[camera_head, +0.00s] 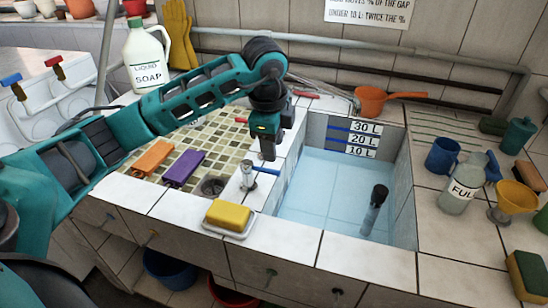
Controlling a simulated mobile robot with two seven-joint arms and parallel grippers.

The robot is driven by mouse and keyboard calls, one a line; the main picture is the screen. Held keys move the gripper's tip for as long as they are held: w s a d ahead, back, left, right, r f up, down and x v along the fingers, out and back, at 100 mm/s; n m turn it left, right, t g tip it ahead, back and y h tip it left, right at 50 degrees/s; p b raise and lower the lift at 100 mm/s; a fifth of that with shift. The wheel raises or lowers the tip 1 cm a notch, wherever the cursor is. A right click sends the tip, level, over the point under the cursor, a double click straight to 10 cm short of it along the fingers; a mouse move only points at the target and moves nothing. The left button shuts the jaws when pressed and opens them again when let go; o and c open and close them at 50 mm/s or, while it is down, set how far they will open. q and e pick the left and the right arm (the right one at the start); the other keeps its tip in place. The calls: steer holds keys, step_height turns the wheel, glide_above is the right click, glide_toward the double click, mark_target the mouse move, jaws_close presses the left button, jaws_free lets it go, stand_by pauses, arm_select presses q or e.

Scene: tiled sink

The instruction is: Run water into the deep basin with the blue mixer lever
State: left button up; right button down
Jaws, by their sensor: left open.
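The deep basin (287,205) is right of centre, with 10, 20 and 30 L marks on its back wall. Its inside is pale blue; I cannot tell how much water stands in it. A metal mixer (247,178) stands on the tiled wall between the deep basin and the shallow one. Its blue lever (266,171) points right, toward the deep basin. No stream of water shows. My left gripper (268,152) is open, points down and hangs just above the lever; contact cannot be told. My right gripper is not in view.
A dark-topped standpipe (375,207) rises in the basin. A yellow sponge (228,214) lies on the front ledge. Orange (154,158) and purple (184,168) blocks lie left. A soap jug (146,58) stands behind my arm. A bottle (461,190) and blue mug (442,156) stand right.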

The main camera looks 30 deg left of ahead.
arm_select(q)
steer(key=r, duration=0.2)
steer(key=s+r, duration=0.1)
steer(key=r, duration=0.2)
steer(key=shift+d, duration=0.15)
stand_by(0.3)
